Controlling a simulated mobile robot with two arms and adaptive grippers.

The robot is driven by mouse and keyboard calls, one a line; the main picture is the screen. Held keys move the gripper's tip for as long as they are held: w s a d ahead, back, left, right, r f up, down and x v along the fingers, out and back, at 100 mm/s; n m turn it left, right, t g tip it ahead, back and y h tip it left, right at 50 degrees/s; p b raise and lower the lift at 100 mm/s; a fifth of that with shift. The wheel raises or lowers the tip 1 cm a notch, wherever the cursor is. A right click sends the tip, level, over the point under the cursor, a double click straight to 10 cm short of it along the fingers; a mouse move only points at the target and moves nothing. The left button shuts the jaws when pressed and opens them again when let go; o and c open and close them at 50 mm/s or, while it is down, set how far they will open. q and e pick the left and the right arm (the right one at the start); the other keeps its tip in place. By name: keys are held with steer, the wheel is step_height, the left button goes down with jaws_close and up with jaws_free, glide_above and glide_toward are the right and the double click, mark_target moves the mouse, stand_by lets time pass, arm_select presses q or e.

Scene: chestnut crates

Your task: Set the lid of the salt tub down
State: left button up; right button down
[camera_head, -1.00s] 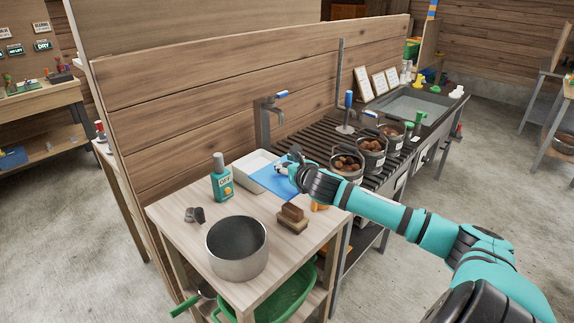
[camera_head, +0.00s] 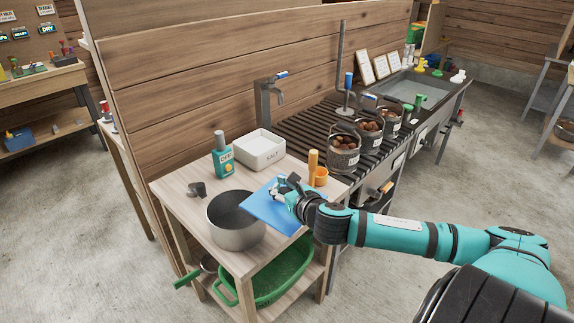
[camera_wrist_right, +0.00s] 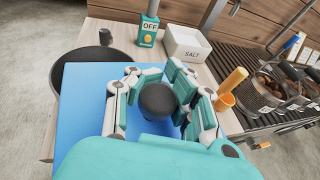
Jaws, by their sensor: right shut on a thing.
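The salt tub (camera_head: 262,160) is a white open box at the back of the wooden side table; its SALT label (camera_wrist_right: 192,54) reads clearly in the right wrist view. The lid (camera_head: 266,209) is a flat blue square in front of the tub, apart from it. My right gripper (camera_head: 283,187) is shut on the lid's dark round knob (camera_wrist_right: 157,100), with fingers on both sides of it. The lid is by the table's front right part, near the pot; I cannot tell how far above the tabletop it is. My left gripper is not in view.
A grey pot (camera_head: 236,232) stands left of the lid. A teal bottle-shaped device (camera_head: 222,160) marked OFF stands behind, and an orange cup (camera_head: 320,177) to the right. Chestnut buckets (camera_head: 344,160) stand on the slatted counter. A green basin (camera_head: 270,277) is on the shelf below.

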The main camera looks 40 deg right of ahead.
steer(key=s+a+f+n+y, duration=0.1)
steer(key=s+a+f, duration=0.2)
steer(key=s+a, duration=0.5)
steer(key=s+a+f+n+y, duration=0.1)
steer(key=s+a+f+y, duration=0.1)
steer(key=s+a, duration=0.6)
steer(key=a+f, duration=0.1)
steer(key=a, duration=0.4)
steer(key=shift+a, duration=0.35)
